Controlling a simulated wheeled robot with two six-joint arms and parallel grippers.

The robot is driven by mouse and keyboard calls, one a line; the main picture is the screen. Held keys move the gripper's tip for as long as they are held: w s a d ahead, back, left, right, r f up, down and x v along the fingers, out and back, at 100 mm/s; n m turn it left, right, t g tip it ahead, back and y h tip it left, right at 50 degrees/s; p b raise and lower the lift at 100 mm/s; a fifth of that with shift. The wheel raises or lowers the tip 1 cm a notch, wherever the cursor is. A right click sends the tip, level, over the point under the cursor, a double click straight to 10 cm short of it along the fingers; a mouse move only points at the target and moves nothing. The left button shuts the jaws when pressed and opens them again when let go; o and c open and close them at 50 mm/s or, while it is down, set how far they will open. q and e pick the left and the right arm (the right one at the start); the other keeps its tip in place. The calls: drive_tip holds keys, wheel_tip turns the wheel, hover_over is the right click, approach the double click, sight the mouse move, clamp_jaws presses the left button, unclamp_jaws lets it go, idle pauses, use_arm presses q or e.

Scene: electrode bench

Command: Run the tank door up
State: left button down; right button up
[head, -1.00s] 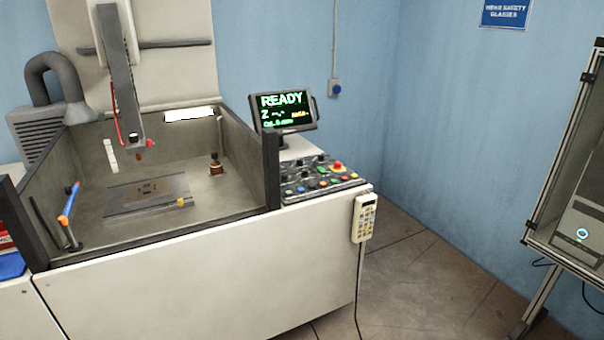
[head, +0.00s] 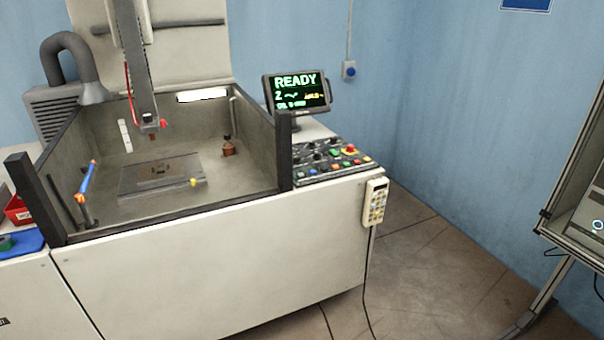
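The work tank (head: 262,149) of the machine stands open at left, with grey walls and a low front edge between two dark upright posts. No raised door panel shows between the left post (head: 35,200) and the right post (head: 284,152). The control panel (head: 332,160) with coloured buttons and knobs lies right of the tank. A screen (head: 297,92) above it reads READY. A hand-held pendant (head: 375,202) hangs on the cabinet's right front corner. Neither of my grippers is in view.
The white cabinet front (head: 210,265) faces me. Open floor (head: 430,275) lies to its right. A metal-framed stand (head: 575,220) is at the far right. A red bin (head: 17,210) and blue mat (head: 25,243) sit at the left edge.

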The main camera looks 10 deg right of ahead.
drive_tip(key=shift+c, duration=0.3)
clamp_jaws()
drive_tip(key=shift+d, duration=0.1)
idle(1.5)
